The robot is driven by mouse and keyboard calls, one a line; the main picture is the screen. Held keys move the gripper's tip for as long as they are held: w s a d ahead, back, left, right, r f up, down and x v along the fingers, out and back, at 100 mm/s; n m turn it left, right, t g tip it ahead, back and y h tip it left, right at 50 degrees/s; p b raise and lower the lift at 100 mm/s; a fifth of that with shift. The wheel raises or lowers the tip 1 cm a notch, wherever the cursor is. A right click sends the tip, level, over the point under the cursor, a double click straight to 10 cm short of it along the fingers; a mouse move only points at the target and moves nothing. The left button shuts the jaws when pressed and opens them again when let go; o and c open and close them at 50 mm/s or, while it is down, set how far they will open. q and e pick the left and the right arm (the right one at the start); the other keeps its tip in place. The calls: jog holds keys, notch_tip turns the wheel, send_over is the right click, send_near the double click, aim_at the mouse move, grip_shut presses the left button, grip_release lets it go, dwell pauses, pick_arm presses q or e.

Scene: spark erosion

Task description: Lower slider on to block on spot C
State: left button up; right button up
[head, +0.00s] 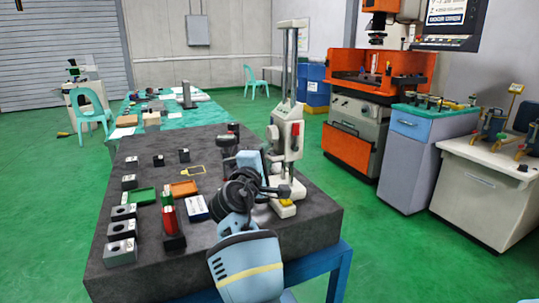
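A height gauge with two tall columns (290,60) stands on the dark granite table (215,255), right of its middle. Its white slider (288,138), with a red patch, sits low on the columns. The gauge's base (286,208) has a yellow patch on top. My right gripper (268,178) is beside the slider's lower left side; its fingers are partly hidden by my wrist, so I cannot tell whether it touches or grips. Several dark blocks with pale faces (122,230) stand along the table's left side. No letter C is readable. My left gripper is not in view.
A green tray (140,197), an orange tray (184,189), a red-and-green item (168,212) and a white-and-blue box (195,208) lie on the table. An orange machine (352,140) stands farther right.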

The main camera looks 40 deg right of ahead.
jog(key=shift+a+r, duration=0.1)
jog(key=shift+c, duration=0.7)
grip_shut()
notch_tip(320, 180, down, 3)
jog(key=shift+f+b, duration=0.2)
jog(key=shift+b, duration=0.5)
jog(key=shift+f, duration=0.1)
jog(key=shift+o, duration=0.7)
grip_release()
